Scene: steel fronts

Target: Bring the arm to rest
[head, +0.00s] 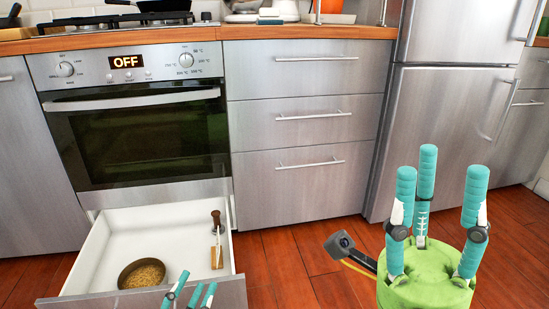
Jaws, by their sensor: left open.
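My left gripper (195,286) shows only its teal fingertips at the bottom edge, in front of the open drawer's front panel. Its fingers are apart with nothing seen between them; the rest of that arm is out of view. My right gripper (438,170) is at the lower right, a green body with teal fingers pointing up. Its fingers are spread and empty, in front of the floor and the fridge. Whether the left fingertips touch the drawer front cannot be told.
The white drawer (108,219) under the oven (145,140) stands open. It holds a brown bowl (128,273) of grainy food and a brown-handled utensil (217,228). Closed steel drawers (310,130) and a fridge (435,110) stand to the right. Wooden floor (300,265) is clear between.

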